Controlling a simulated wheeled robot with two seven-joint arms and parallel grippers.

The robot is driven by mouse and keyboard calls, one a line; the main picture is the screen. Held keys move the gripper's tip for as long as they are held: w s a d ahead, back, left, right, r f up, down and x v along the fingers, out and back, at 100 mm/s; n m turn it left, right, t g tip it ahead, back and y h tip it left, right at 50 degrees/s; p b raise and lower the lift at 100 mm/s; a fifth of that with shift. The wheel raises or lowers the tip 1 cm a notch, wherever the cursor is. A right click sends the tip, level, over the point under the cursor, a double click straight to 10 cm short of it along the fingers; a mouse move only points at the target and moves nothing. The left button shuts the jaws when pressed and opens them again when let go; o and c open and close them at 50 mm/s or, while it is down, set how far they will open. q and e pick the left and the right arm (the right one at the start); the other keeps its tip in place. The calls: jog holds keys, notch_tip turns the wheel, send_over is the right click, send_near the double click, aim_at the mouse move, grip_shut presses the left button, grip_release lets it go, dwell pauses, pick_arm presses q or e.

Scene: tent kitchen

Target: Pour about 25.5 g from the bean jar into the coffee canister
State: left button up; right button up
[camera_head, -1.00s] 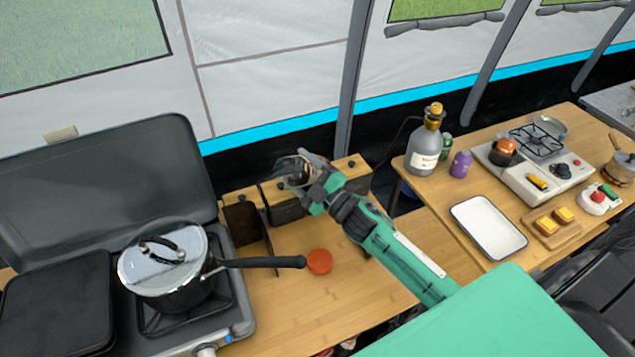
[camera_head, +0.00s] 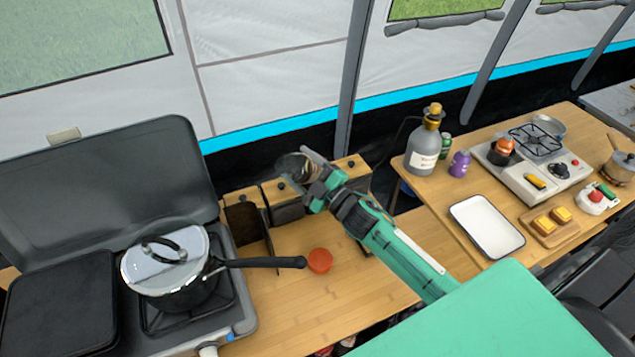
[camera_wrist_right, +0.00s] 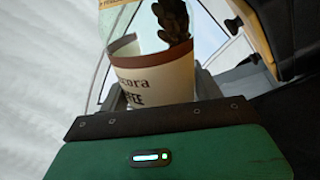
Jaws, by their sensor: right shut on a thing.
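The bean jar (camera_head: 293,165) is a clear jar held tilted in my right gripper (camera_head: 316,180) above the row of wood-trimmed canisters. In the right wrist view the jar (camera_wrist_right: 155,78) has a beige and brown coffee label, and dark beans show inside its clear part. My right gripper is shut on it. The left box of the row (camera_head: 244,222) looks open, with brown inside; it is probably the coffee canister, but I cannot read a label. The jar's mouth is too small to make out in the head view. My left gripper is not in view.
A dark canister with a knobbed wooden lid (camera_head: 281,192) stands under the jar. A red lid (camera_head: 320,261) lies on the wooden counter (camera_head: 300,310). A pot (camera_head: 165,270) on the stove has its handle reaching over the counter. A second table (camera_head: 450,255) is at right.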

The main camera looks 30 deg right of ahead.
jog(key=shift+w+d+r+m+p, duration=0.15)
jog(key=shift+d+r+m+p, duration=0.2)
jog(key=shift+m+p, duration=0.3)
dwell(0.8)
dwell(0.3)
